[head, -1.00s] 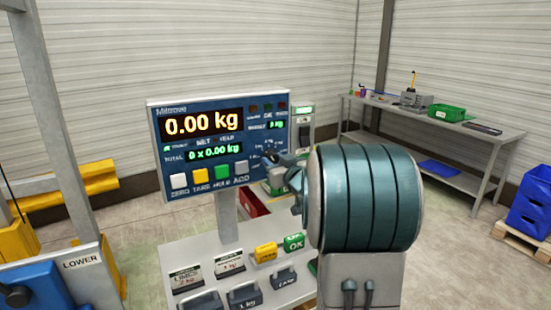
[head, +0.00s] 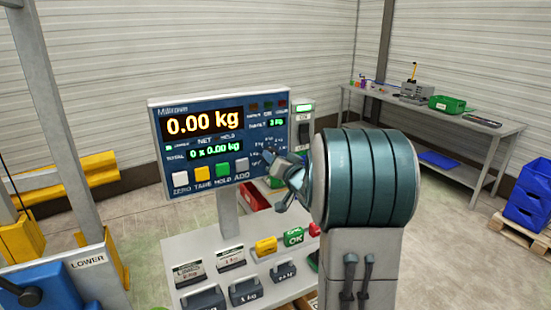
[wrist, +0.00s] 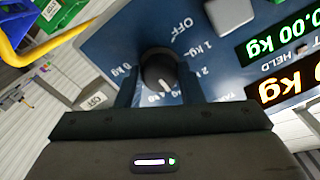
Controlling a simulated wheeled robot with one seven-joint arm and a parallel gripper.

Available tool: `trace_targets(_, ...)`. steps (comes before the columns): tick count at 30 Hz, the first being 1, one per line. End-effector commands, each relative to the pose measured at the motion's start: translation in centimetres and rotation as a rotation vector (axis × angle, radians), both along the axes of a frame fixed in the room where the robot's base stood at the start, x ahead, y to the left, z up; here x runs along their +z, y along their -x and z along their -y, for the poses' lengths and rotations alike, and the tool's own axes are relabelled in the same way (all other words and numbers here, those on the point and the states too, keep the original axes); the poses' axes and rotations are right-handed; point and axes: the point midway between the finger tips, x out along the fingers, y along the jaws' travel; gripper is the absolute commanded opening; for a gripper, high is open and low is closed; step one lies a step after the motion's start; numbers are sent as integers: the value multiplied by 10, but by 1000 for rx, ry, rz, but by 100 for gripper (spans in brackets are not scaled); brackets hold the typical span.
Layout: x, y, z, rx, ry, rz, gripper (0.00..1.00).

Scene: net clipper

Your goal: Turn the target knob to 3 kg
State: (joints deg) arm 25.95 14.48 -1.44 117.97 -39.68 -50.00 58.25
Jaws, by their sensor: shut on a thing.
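The target knob (wrist: 158,70) is dark and round, on the blue scale panel (wrist: 110,45). In the wrist view my gripper (wrist: 157,84) has one finger on each side of it and is shut on it. A white mark on the knob points down in this view, towards the 4 kg side of the dial; the exact label is partly hidden. In the head view my gripper (head: 274,158) reaches the panel's lower right and covers most of the knob. The small green target readout (head: 277,122) appears to read 3 kg. The large display (head: 203,123) reads 0.00 kg.
White, yellow, green and grey buttons (head: 222,170) line the panel's lower edge, left of my gripper. A grey workbench (head: 490,130) is at the back right.

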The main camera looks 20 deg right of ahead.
Motion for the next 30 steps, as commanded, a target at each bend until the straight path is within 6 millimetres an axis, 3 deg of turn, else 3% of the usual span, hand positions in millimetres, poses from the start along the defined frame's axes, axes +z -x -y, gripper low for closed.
trace_targets(11,6,-1,-1,2,-2,14,11)
trace_targets(12,6,-1,-1,2,-2,14,37)
trace_targets(14,6,-1,-1,2,-2,14,54)
trace_targets(15,6,-1,-1,3,-2,13,56)
trace_targets(25,2,3,1,-1,-2,5,56)
trace_targets(30,1,23,1,-1,-2,6,56)
